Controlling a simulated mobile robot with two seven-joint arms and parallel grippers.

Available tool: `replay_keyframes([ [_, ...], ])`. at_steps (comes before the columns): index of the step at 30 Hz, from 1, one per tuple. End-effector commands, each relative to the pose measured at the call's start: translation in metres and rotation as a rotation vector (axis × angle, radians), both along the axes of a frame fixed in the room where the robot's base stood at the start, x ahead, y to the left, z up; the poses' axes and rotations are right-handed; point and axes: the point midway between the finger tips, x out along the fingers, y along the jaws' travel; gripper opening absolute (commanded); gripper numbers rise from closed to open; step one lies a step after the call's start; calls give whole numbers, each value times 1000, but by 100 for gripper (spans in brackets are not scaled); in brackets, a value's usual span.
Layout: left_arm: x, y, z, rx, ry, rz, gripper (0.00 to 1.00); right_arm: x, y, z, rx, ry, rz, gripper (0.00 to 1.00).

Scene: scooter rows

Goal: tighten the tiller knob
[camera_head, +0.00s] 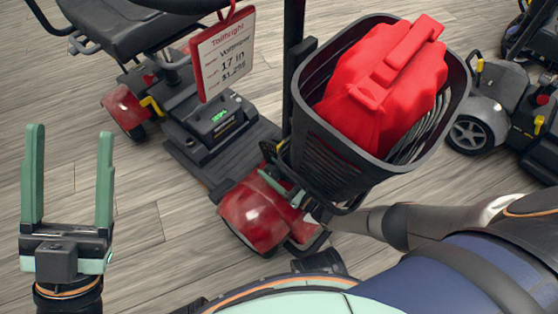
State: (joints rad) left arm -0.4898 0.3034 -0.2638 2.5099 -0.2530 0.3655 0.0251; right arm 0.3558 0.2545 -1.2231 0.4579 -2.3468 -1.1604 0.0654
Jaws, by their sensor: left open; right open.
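The scooter's black tiller (294,50) rises behind a black basket, above the scooter's red front body (253,214). I cannot make out the tiller knob; the low part of the tiller is crowded by the basket and my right gripper. My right gripper (284,188) is open, with its green fingers partly hidden under the basket, close to the tiller's foot. Whether it touches anything there I cannot tell. My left gripper (69,180) is open and empty, fingers pointing up the picture, over bare floor at the left, well apart from the scooter.
A price tag (223,52) hangs by the tiller, near the black seat (125,25). Another scooter (480,122) stands at the right. Wood-look floor is clear at the left.

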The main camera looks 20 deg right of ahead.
Motion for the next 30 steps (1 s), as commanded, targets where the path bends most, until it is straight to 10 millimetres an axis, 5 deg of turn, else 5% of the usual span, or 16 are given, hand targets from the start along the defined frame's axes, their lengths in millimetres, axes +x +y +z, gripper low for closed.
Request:
replay_keyframes([
  [25, 0, 0, 0, -1, 0, -1, 68, 2, 1, 1, -53, 108, 0, 60],
  [30, 0, 0, 10, -1, 0, -1, 68, -29, -15, 2, -58, 114, 0, 60],
])
